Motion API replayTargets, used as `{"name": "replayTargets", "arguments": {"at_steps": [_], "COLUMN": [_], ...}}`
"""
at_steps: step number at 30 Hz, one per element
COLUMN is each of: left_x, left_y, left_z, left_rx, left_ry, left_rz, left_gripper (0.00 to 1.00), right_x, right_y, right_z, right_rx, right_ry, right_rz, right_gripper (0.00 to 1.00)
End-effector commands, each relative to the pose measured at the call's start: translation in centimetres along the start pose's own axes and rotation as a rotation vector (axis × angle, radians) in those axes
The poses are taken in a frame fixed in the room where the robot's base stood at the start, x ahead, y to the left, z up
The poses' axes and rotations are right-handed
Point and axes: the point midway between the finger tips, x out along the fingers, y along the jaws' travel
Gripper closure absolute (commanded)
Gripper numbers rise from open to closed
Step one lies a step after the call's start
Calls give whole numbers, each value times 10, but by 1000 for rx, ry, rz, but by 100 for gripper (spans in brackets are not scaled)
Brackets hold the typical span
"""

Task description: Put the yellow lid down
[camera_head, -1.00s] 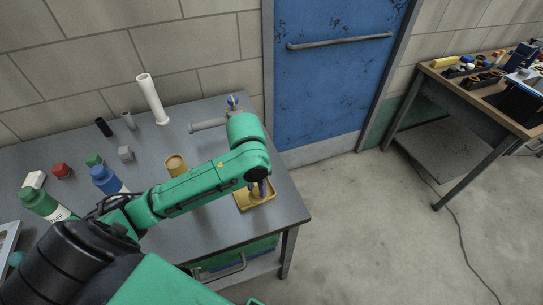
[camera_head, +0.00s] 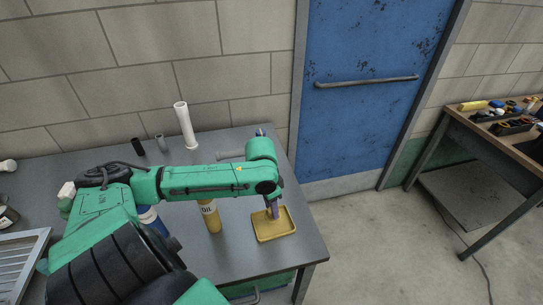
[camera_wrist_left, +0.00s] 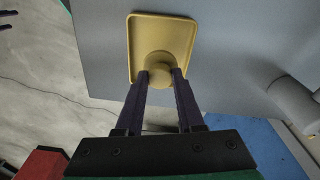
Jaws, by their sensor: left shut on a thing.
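The yellow lid (camera_head: 274,235) is a shallow rectangular piece with a raised rim and a round knob in its middle. In the head view it is at the right end of the grey table, near the edge. My left gripper (camera_head: 273,211) points down at the lid's middle and is shut on the knob. In the left wrist view the two dark fingers (camera_wrist_left: 160,74) are on either side of the knob, and the lid (camera_wrist_left: 136,40) spreads out beyond them. I cannot tell whether the lid touches the tabletop.
A yellow bottle (camera_head: 211,217) stands left of the lid. A white tube (camera_head: 185,125) stands at the back, and a grey cylinder (camera_head: 230,155) lies behind my forearm. A blue bottle (camera_head: 152,219) is partly hidden by my arm. Bare tabletop (camera_head: 240,245) surrounds the lid.

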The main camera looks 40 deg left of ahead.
Motion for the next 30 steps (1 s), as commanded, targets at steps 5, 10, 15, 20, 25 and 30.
{"name": "replayTargets", "arguments": {"at_steps": [5, 10, 15, 20, 25, 30], "left_x": [35, 41, 42, 42, 42, 36], "left_y": [1, 0, 0, 0, 0, 0], "left_z": [5, 5, 6, 6, 6, 5], "left_rx": [-2, 1, 0, 0, 0, 0], "left_ry": [-2, -1, -2, -2, -2, -2], "left_rz": [4, 0, 1, 0, 1, 0], "left_gripper": [100, 100, 100, 34, 34, 34], "right_x": [0, 0, 0, 0, 0, 0], "right_y": [0, 1, 1, 1, 1, 1], "right_z": [2, 3, 3, 4, 4, 4], "right_rx": [0, 0, 0, 0, 0, 0], "right_ry": [-4, -5, -6, -6, -6, -6], "right_rz": [0, 1, 1, 1, 2, 2], "right_gripper": [12, 12, 12, 12, 12, 12]}}
